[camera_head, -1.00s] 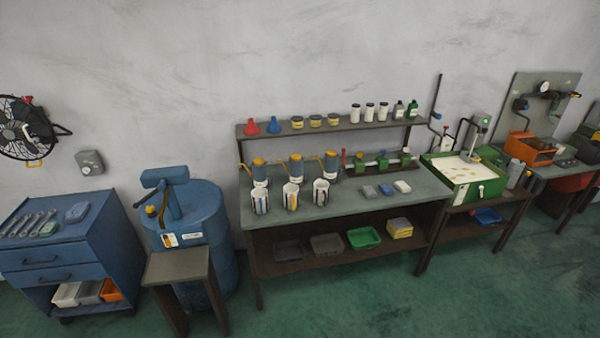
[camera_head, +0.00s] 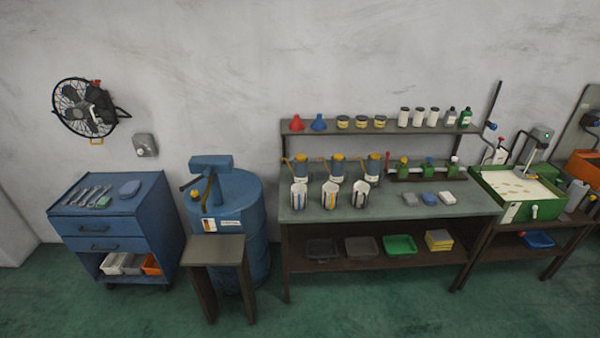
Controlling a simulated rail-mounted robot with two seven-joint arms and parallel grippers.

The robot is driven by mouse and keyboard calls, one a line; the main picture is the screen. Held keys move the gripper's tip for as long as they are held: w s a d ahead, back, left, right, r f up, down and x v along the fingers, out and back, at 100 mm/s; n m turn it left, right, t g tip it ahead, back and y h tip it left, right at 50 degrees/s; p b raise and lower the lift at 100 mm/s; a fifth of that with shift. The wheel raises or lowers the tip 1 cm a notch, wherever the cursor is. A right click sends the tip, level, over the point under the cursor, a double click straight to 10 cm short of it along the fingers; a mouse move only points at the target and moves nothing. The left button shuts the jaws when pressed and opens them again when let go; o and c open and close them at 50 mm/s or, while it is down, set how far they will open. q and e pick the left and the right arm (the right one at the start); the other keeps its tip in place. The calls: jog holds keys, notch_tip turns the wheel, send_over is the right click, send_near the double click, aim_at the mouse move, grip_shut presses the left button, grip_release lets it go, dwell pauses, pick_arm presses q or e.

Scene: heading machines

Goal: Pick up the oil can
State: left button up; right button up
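Several candidates for the oil can stand on the grey-green workbench (camera_head: 400,208). Three blue-grey cans with yellow tops and thin orange spouts stand in a row at its back left: a left can (camera_head: 301,169), a middle can (camera_head: 337,168) and a right can (camera_head: 374,166). In front of them stand three white measuring jugs, the left jug (camera_head: 299,196), the middle jug (camera_head: 330,195) and the right jug (camera_head: 359,194), which partly hide the cans' lower parts. Neither of my grippers shows in the view.
A shelf (camera_head: 380,127) above the bench holds funnels, tins and bottles. Left of the bench stand a blue drum (camera_head: 257,240), a small stool (camera_head: 214,251) and a blue tool cabinet (camera_head: 113,222). A green-edged machine (camera_head: 519,195) stands at right. The green floor (camera_head: 370,305) in front is clear.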

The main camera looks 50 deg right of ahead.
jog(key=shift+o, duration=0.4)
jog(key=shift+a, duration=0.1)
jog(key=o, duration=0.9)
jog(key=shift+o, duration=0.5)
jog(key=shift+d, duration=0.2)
